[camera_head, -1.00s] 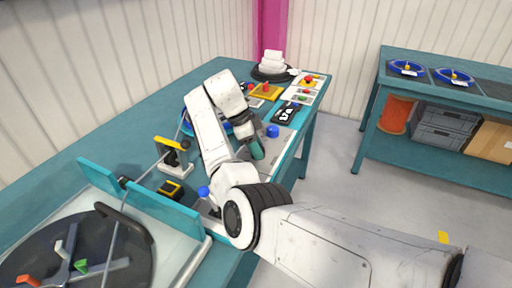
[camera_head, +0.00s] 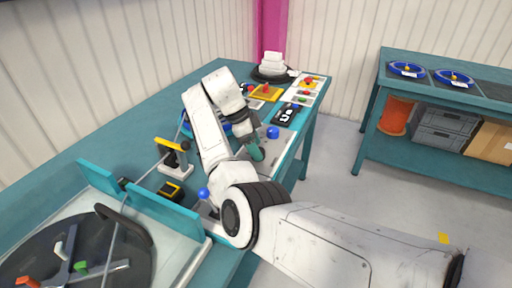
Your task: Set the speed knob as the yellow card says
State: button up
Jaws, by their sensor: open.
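My gripper (camera_head: 256,151) is at the end of my bent arm, low over the right edge of the teal bench (camera_head: 140,125). It is small and partly covered by my wrist, and nothing shows held in it. A black panel with white markings (camera_head: 286,114) lies on the bench beyond it. A white panel (camera_head: 304,96) with red and green buttons lies farther back. I cannot make out which part is the speed knob. A yellow plate with a red part (camera_head: 265,92) lies near these panels; no writing can be read, and I cannot tell whether it is the yellow card.
Blue balls (camera_head: 272,132) (camera_head: 203,193) stand up near my arm. A second bench with blue reels (camera_head: 406,69) stands at right.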

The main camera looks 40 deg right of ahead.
jog(key=v, duration=0.9)
jog(key=shift+r+p, duration=0.35)
jog(key=shift+p, duration=0.05)
jog(key=shift+w+a, duration=0.1)
jog(key=shift+w, duration=0.05)
